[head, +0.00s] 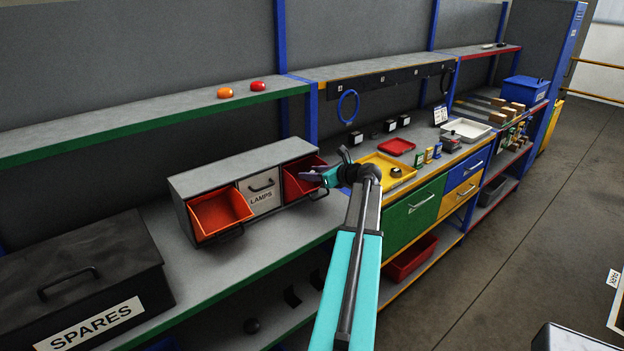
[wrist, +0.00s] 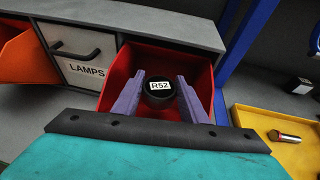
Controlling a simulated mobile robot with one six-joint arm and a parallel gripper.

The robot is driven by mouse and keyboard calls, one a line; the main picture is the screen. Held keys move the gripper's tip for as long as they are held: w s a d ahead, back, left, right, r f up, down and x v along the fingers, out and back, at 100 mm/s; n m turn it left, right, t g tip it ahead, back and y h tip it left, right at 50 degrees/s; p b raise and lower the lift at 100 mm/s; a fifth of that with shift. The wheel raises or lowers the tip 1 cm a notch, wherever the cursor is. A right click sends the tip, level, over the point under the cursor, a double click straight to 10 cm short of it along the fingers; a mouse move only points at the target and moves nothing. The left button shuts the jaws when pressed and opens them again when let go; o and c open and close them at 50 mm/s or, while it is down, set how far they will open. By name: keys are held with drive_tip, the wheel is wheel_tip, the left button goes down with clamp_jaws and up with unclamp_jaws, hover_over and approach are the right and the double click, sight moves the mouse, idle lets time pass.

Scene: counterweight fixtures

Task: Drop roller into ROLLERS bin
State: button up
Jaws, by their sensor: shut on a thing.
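A black roller (wrist: 158,99) with a white label reading R52 shows in the wrist view between the two purple fingers of my gripper (wrist: 160,86), which is shut on it. Behind and around it in that view is the open red bin (wrist: 196,68) of the grey cabinet. In the head view my gripper (head: 309,175) is at the mouth of this red bin (head: 291,187), and the roller cannot be made out there. My gripper and arm hide part of the red bin's front. No ROLLERS label is visible.
A closed drawer marked LAMPS (head: 262,194) sits between the red bin and an open orange bin (head: 220,212). A black SPARES box (head: 85,270) stands at left. A yellow tray (head: 376,162) lies to the right, past a blue post.

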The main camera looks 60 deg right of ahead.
drive_tip(key=shift+f+p, duration=0.45)
drive_tip(key=shift+f, duration=0.75)
drive_tip(key=shift+f, duration=0.1)
drive_tip(key=o, duration=1.3)
drive_tip(key=shift+o, duration=0.2)
drive_tip(key=b+v, duration=0.3)
drive_tip(key=v, duration=0.9)
drive_tip(key=shift+s+d, duration=0.1)
